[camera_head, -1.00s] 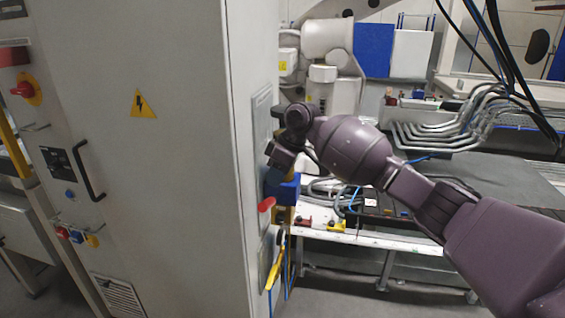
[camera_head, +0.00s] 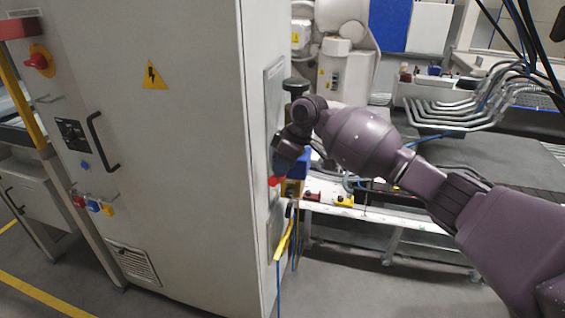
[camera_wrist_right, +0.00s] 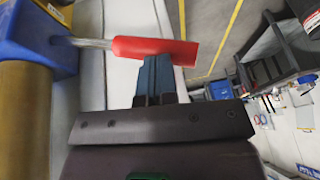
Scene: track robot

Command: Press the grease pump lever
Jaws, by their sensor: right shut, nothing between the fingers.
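The grease pump has a blue body (camera_head: 301,163) on the side of the grey cabinet, and its red lever handle (camera_head: 275,181) points toward me. In the right wrist view the red handle (camera_wrist_right: 155,50) sits on a metal rod (camera_wrist_right: 90,43) that comes out of the blue body (camera_wrist_right: 40,38). My right gripper (camera_head: 281,170) is just above the handle. In the right wrist view its shut, empty blue fingers (camera_wrist_right: 156,68) reach the handle's edge. I cannot tell whether they touch it. My left gripper is out of view.
The tall grey cabinet (camera_head: 190,170) fills the left and stands close to my right gripper. A yellow handle (camera_head: 285,236) hangs below the pump. A white-edged workbench (camera_head: 375,213) and bent metal pipes (camera_head: 455,112) are behind my right arm.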

